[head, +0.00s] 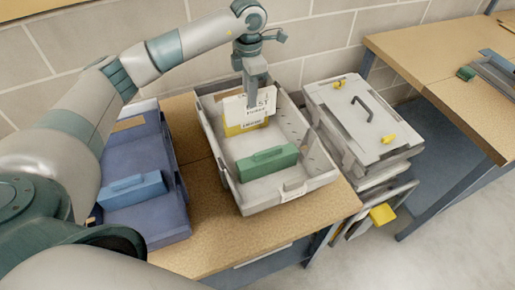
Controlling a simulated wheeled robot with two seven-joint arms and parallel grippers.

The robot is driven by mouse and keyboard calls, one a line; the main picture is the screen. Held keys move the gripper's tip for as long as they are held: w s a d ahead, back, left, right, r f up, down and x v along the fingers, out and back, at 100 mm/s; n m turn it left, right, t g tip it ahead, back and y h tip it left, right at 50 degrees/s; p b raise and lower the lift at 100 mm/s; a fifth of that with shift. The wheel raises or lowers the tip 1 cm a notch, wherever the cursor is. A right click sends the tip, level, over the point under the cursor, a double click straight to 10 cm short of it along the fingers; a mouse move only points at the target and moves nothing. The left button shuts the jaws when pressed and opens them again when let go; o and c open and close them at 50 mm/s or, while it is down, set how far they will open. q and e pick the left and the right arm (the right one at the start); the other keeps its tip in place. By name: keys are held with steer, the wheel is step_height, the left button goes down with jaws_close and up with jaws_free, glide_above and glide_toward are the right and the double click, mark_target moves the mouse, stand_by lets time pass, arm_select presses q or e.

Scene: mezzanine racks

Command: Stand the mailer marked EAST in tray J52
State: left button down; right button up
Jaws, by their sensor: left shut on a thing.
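My left gripper (257,90) reaches down over the grey tray (328,172) and is shut on a white mailer (234,109). The mailer is upright at the tray's back part. Its print is partly covered by the fingers; the letters "ST" show at its right. A yellow piece (231,130) with a white label shows directly below the white mailer; I cannot tell whether it is separate. Whether the mailer touches the tray floor is unclear. The tray's front label (294,192) is too small to read. My right gripper is not in view.
A green block (267,163) lies in the tray's front part. A blue tray (165,222) with a blue block (132,190) stands at left. A grey lidded case (363,125) with yellow latches is at right. Another bench (430,55) stands at the far right.

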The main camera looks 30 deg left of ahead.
mark_target(251, 119)
arm_select(q)
steer(key=shift+s+f+p, duration=0.1)
steer(key=shift+f+p, duration=0.25)
steer(key=shift+f, duration=0.15)
step_height(251, 119, down, 5)
steer(key=shift+r+p, duration=0.2)
steer(key=shift+p, duration=0.7)
steer(key=shift+f, duration=0.3)
steer(key=shift+f+p, duration=0.8)
steer(key=shift+f, duration=1.05)
